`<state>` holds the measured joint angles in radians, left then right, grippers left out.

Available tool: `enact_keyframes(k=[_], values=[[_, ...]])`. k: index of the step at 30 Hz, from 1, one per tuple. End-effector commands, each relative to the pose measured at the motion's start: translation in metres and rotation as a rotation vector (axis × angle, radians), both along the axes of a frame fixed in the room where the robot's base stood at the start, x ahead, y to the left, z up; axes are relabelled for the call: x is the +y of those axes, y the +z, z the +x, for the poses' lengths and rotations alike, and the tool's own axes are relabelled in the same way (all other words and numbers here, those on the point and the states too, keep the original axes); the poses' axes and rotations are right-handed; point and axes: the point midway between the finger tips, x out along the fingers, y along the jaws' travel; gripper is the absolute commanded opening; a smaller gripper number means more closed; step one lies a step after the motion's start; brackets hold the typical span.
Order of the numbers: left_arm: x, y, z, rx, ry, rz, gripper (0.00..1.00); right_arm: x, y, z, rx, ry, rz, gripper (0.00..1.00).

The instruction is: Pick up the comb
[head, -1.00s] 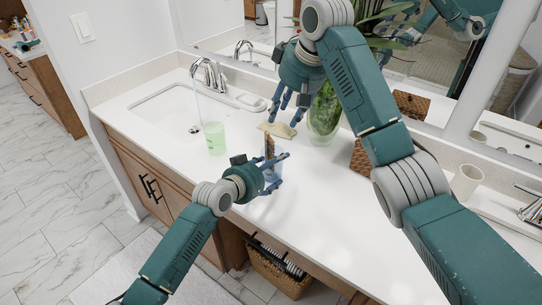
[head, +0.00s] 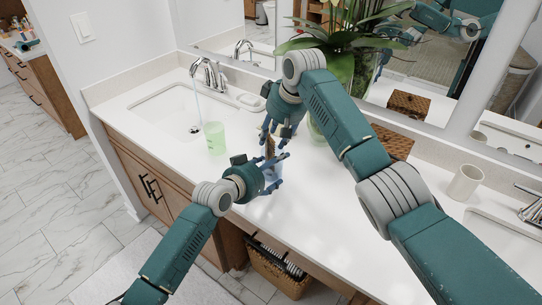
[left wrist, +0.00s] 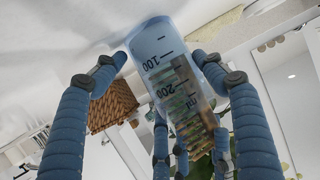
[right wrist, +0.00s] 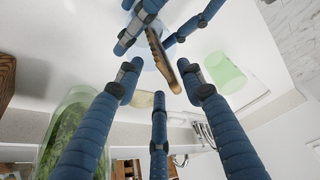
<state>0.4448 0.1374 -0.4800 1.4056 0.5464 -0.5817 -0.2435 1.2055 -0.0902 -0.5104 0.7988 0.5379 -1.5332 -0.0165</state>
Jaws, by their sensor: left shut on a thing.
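The brown comb (head: 269,147) stands tilted in a clear bluish measuring cup on the counter, its upper part sticking out. The comb and its teeth show in the right wrist view (right wrist: 161,58). The cup (left wrist: 158,62) has printed marks, and my left gripper (head: 279,168) is shut on it, fingers on both sides. My right gripper (head: 272,137) is open just above and behind the cup, fingers pointing down around the comb's upper end. In the right wrist view its fingers (right wrist: 161,95) are spread, with no clear contact on the comb.
A green cup (head: 215,138) stands left of the grippers, near the sink (head: 172,108) with water running from its faucet. A plant vase (right wrist: 78,125) and a woven box (head: 392,142) are behind. A white cup (head: 466,183) stands right. The front counter is clear.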

Motion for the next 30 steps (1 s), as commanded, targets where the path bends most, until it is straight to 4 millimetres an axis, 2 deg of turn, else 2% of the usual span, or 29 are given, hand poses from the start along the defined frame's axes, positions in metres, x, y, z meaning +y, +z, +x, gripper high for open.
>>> enact_keyframes(k=[4,10,23,30], values=[[0.000,-0.001,0.000,0.001,0.001,0.001,0.39,0.000,0.000,0.000,0.000,0.000,0.000,0.39],[0.000,-0.001,0.000,0.001,0.001,0.001,0.39,0.000,0.000,0.000,0.000,0.000,0.000,0.00],[0.000,-0.001,0.000,0.001,0.001,0.001,0.39,0.000,0.002,0.000,0.000,0.000,0.000,0.00],[0.000,-0.001,0.000,0.001,0.001,0.001,0.39,0.000,0.015,0.000,-0.002,0.001,0.001,0.00]])
